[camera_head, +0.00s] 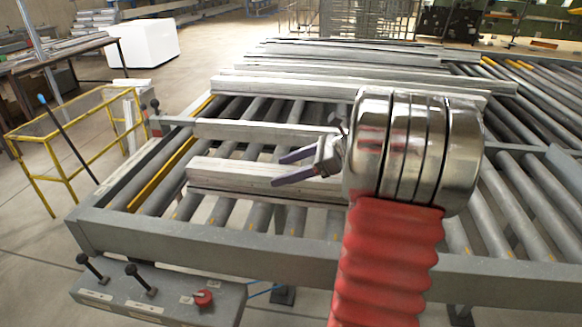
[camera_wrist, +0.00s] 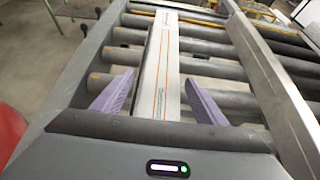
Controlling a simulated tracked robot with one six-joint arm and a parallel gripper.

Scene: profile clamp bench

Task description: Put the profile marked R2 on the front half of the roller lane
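A light grey profile (camera_head: 235,174) lies across the rollers nearest the front rail of the roller lane (camera_head: 200,246). In the wrist view the same profile (camera_wrist: 157,65) has an orange line and small print along it; I cannot read a mark R2. My gripper (camera_head: 281,170) is open over this profile's right part and points left. In the wrist view its two purple fingers (camera_wrist: 157,78) stand apart, one on each side of the profile with gaps. I cannot tell how far down beside it they reach. My arm hides the profile's right end.
A lever box (camera_head: 160,296) hangs in front of the lane. A yellow railing (camera_head: 62,150) stands at the left. Rollers show bare at the front left.

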